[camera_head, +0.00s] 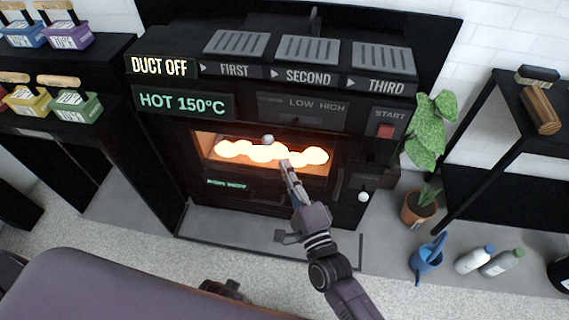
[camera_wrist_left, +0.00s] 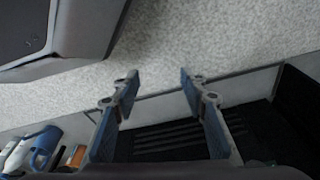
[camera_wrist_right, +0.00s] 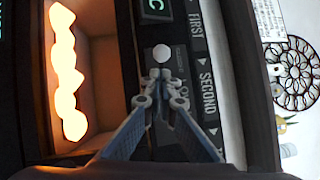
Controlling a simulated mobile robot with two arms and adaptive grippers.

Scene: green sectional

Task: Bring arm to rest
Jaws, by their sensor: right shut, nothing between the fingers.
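My right gripper (camera_head: 286,167) reaches up in front of the black stove and its glowing opening (camera_head: 265,152) in the head view. In the right wrist view its fingertips (camera_wrist_right: 160,75) meet with nothing between them, close to a round white knob (camera_wrist_right: 161,53). Whether they touch the stove front I cannot tell. My left gripper (camera_wrist_left: 160,82) shows in the left wrist view with its fingers wide apart and empty, over pale carpet and a dark grille. In the head view I cannot make it out clearly.
The stove panel (camera_head: 290,75) reads DUCT OFF and HOT 150°C. A red START button (camera_head: 385,131) is at its right. A potted plant (camera_head: 420,207), blue watering can (camera_head: 428,256) and bottles (camera_head: 474,260) stand at right. Shelves with colored boxes (camera_head: 78,106) stand at left.

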